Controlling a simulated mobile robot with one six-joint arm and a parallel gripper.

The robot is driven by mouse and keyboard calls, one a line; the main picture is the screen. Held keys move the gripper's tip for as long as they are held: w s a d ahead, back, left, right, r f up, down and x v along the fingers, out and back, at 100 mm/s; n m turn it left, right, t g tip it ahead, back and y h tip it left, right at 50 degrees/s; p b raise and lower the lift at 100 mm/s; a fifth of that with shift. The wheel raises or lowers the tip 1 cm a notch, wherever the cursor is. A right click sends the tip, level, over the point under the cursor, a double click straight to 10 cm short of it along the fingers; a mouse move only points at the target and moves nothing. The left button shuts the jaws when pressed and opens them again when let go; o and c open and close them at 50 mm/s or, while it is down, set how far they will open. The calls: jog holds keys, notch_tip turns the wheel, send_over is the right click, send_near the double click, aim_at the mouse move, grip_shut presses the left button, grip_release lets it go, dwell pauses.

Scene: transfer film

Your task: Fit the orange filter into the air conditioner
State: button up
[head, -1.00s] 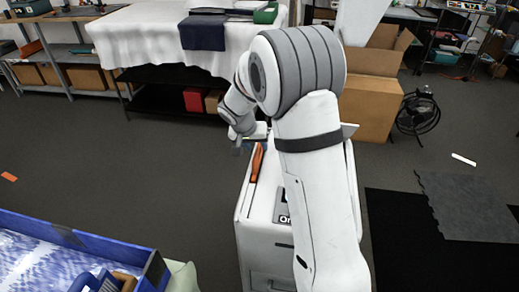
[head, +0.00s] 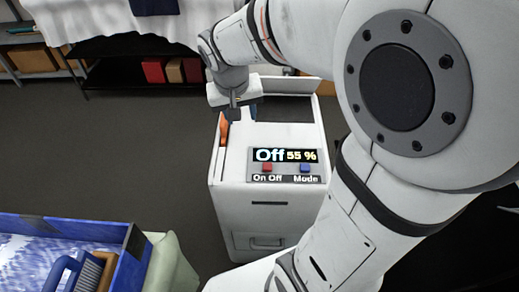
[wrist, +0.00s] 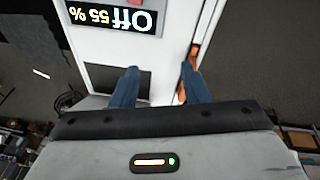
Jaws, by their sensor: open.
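The air conditioner (head: 266,200) is a white upright box with a display reading "Off 55 %" on its top; its top also shows upside down in the wrist view (wrist: 118,52). The orange filter (head: 224,133) is a thin strip at a narrow slot along the left side of the top. I cannot tell how deep it sits. My gripper (head: 240,112) is open above the top, beside the filter. In the wrist view its blue fingers (wrist: 159,78) are apart with nothing between them, and the right one overlaps the orange filter (wrist: 182,92).
A red and a blue button (head: 286,168) sit under the display. A blue-walled bin (head: 60,225) with a brush stands at lower left, next to a pale green cushion-like thing (head: 170,265). A cloth-covered table (head: 90,18) is behind. Dark floor is clear left of the unit.

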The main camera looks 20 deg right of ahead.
jog(key=s+f+n+y, duration=0.1)
jog(key=s+n, duration=0.1)
jog(key=s, duration=1.1)
jog(key=shift+d+y, duration=0.25)
jog(key=shift+y, duration=0.15)
jog(key=p+v, duration=0.2)
jog(key=shift+w+r+p, duration=0.15)
jog(key=shift+r+p, duration=0.15)
jog(key=shift+r, duration=0.15)
dwell(0.3)
